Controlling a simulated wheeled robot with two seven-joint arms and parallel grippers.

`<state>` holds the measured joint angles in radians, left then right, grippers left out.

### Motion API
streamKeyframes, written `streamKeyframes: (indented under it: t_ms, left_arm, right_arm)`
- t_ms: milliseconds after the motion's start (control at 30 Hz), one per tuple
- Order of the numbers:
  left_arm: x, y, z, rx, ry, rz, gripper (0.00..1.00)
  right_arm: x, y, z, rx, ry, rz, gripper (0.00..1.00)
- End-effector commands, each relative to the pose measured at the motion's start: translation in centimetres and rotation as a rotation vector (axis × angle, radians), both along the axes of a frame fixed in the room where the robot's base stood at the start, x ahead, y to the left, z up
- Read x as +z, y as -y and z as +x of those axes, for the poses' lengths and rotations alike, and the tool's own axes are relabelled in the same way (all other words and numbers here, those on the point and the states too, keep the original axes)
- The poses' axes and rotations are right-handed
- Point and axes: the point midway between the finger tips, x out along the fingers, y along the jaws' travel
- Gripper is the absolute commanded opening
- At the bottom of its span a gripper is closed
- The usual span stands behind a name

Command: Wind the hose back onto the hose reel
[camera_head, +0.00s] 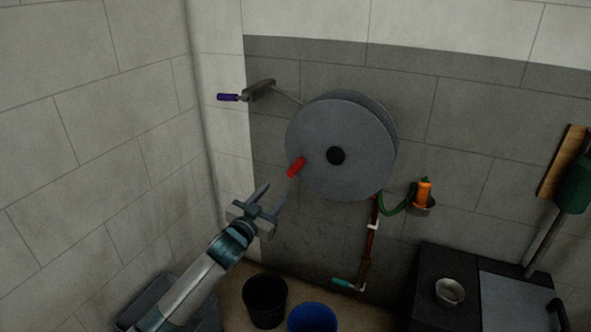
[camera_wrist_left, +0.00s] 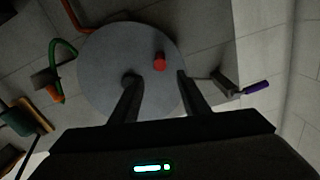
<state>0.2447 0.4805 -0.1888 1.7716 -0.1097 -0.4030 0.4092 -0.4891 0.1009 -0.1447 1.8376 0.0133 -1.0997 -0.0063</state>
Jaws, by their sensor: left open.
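The hose reel (camera_head: 350,120) is a large grey disc on the wall with a dark hub and a red crank handle (camera_head: 296,166) at its lower left. A green hose (camera_head: 392,208) hangs from below the reel to an orange nozzle (camera_head: 423,192) in a small wall holder. My left gripper (camera_head: 273,201) is open and empty, below and left of the red handle. In the left wrist view the red handle (camera_wrist_left: 159,62) shows between and beyond the two fingers (camera_wrist_left: 157,85), apart from them. My right gripper is not in view.
A purple-handled lever (camera_head: 228,97) sticks out from the wall at upper left. A reddish pipe with a teal-handled valve (camera_head: 343,284) runs below the reel. A black bucket (camera_head: 265,300) and a blue bucket (camera_head: 312,318) stand on the floor. A dark cabinet with a metal bowl (camera_head: 450,291) is at right.

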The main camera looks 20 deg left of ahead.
Motion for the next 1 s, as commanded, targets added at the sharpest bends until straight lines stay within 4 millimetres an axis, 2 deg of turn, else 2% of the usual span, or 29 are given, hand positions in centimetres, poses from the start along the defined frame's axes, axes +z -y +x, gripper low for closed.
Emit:
streamKeyframes:
  t_ms: [700, 1000]
  left_arm:
    - [0.0, 0.4, 11.4, 0.000, -0.001, -0.001, 0.42]
    - [0.0, 0.6, 14.7, 0.000, -0.001, 0.000, 0.42]
  right_arm:
    - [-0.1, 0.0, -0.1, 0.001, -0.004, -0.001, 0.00]
    - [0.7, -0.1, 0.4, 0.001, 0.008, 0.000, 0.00]
